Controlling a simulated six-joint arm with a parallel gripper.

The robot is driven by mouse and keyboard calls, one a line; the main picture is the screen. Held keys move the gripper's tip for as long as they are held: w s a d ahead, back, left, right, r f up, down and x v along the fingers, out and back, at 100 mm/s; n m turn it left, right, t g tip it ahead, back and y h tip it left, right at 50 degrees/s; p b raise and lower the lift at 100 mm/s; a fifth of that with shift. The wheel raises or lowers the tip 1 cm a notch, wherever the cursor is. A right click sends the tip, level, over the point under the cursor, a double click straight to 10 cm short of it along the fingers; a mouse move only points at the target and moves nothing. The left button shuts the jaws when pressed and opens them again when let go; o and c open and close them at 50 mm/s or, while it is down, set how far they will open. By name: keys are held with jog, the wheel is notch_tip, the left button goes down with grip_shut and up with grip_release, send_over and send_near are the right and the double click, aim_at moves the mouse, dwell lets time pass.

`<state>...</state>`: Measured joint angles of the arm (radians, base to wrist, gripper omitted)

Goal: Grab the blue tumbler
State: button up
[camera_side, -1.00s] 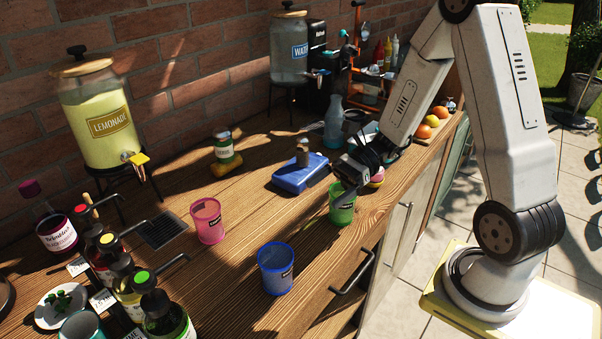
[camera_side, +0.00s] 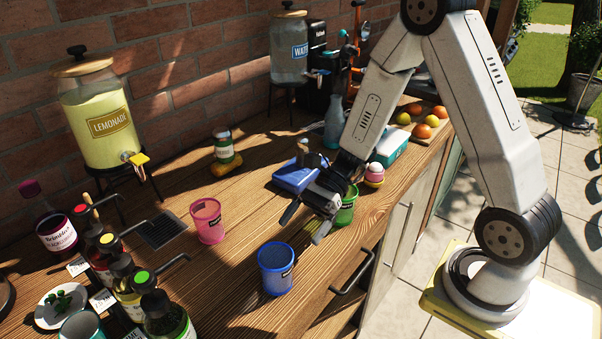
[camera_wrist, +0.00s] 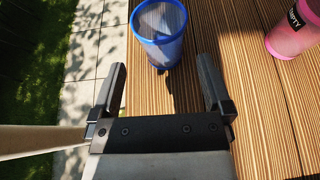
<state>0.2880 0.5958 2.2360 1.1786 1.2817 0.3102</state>
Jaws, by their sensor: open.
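The blue tumbler (camera_side: 276,270) stands upright on the wooden counter near its front edge in the side view. It also shows at the top of the wrist view (camera_wrist: 160,42), ahead of the fingers and between their lines. My gripper (camera_side: 305,225) is open and empty, above the counter to the upper right of the tumbler in the side view. Its two fingers also show spread apart in the wrist view (camera_wrist: 163,88). The tumbler is apart from both fingers.
A pink tumbler (camera_side: 208,221) stands left of the blue one, and a green tumbler (camera_side: 345,206) is partly hidden behind my gripper. A blue box (camera_side: 297,178) lies behind. Several bottles (camera_side: 127,285) stand at the left. A drawer handle (camera_side: 354,272) juts from the counter front.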

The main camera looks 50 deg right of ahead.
aim_at(287, 249)
jog(key=shift+f, duration=0.35)
jog(key=shift+x, duration=1.3)
jog(key=shift+x, duration=2.6)
jog(key=c, duration=0.9)
